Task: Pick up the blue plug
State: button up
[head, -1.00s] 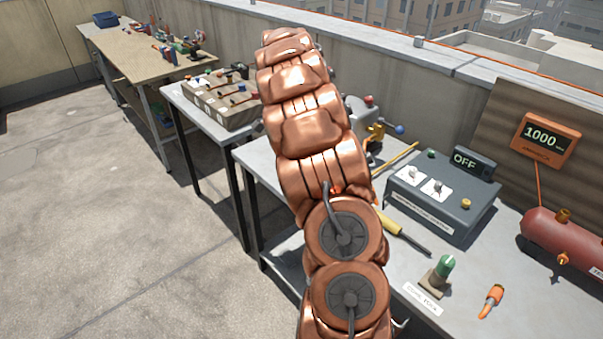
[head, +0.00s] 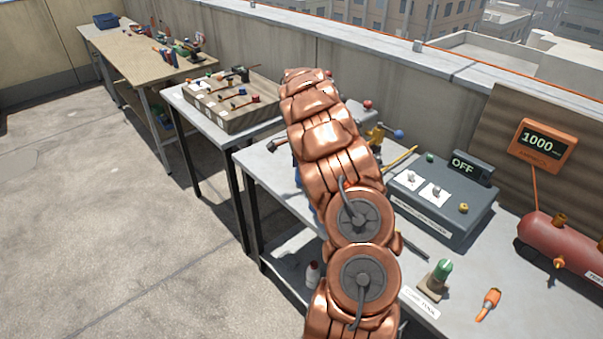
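I cannot make out the blue plug for certain. A small blue piece (head: 256,99) shows at the right side of the wooden tray (head: 222,122) on the middle table, beside a red piece (head: 243,92). A blue bit (head: 297,177) also shows at the left edge of my copper arm, mostly hidden by it. My arm reaches up across the middle of the head view over the near bench (head: 262,165). My gripper is not visible, and the arm hides part of the bench behind it.
A grey box with switches (head: 440,205) and an OFF display (head: 472,168) stands right of my arm. A green-topped plug (head: 441,270), an orange-tipped piece (head: 488,303) and a red tank (head: 565,245) are on the bench. The floor (head: 90,220) at left is clear.

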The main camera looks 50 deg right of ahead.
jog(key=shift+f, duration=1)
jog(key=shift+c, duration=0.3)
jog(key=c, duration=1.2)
